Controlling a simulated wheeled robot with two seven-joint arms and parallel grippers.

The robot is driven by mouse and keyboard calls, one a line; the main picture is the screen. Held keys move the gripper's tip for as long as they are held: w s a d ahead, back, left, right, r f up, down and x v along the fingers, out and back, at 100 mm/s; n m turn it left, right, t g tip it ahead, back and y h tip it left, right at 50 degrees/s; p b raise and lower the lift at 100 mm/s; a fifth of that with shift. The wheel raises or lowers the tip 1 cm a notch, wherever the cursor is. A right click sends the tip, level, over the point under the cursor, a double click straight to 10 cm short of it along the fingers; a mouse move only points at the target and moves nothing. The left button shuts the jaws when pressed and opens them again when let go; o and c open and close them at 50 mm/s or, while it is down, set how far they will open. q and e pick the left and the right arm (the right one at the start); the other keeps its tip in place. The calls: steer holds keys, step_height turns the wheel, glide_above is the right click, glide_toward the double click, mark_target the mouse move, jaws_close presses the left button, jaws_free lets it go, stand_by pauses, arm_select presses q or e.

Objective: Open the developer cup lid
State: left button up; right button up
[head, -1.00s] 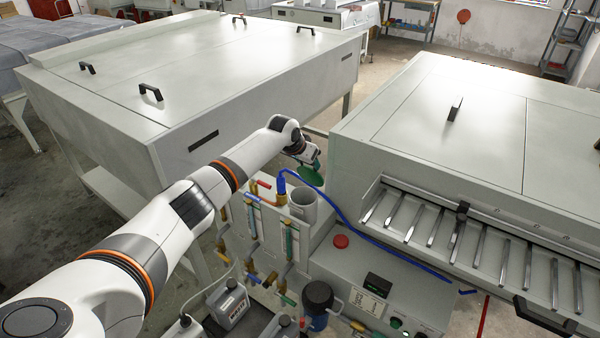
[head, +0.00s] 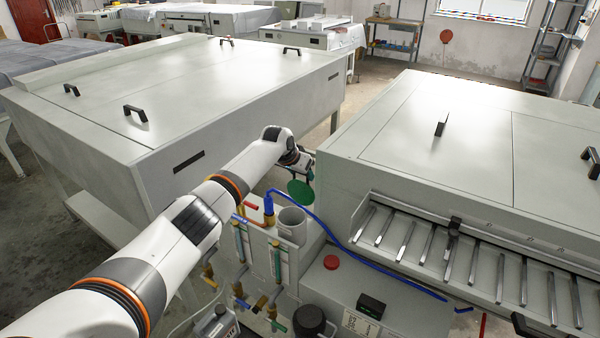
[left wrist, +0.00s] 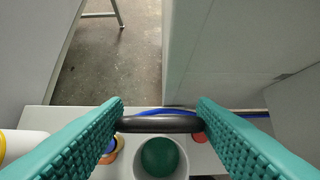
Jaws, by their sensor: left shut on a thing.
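The developer cup (head: 292,226) is a pale grey cylinder, open at the top. It also shows in the left wrist view (left wrist: 183,168), with a green round area inside it. The green lid (head: 300,191) is a disc standing tilted behind and above the cup, clear of its mouth. My left gripper (head: 305,172) is directly above the lid. In the left wrist view my gripper's teal fingers (left wrist: 160,116) are shut on a dark bar (left wrist: 160,124), which looks like the lid's handle. My right gripper is not in view.
A blue hose (head: 340,243) runs past the cup to the right. Valves and pipes (head: 257,262) stand in front of it. The large processor housing (head: 400,150) is close on the right. A red button (head: 331,262) sits on the control box. A long cabinet (head: 190,110) stands behind my arm.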

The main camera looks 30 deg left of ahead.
arm_select(q)
steer(key=o, duration=1.1)
steer(key=shift+w+r, duration=0.15)
steer(key=shift+r, duration=0.15)
steer(key=shift+c, duration=0.2)
steer(key=shift+o, duration=1.2)
steer(key=shift+f, duration=0.2)
steer(key=b+v, duration=0.2)
steer(key=v, duration=1)
steer(key=shift+d, duration=0.1)
